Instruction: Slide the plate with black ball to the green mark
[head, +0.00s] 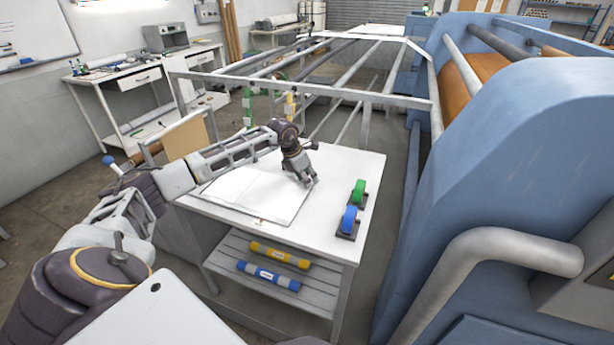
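My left gripper (307,182) points down at the right part of a pale flat sheet or board (240,196) on the white table (345,165). The gripper is small and dark here, and I cannot tell whether its fingers are open or shut. I cannot clearly make out a plate with a black ball. A green strip (248,108) and a yellow-and-green strip (290,104) hang at the metal frame behind the table; whether either is the green mark is unclear. My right gripper is out of view.
Yellow (280,255) and blue (268,275) tubes lie on the shelf below. The large blue machine (510,180) blocks the right. A metal frame (300,88) stands behind.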

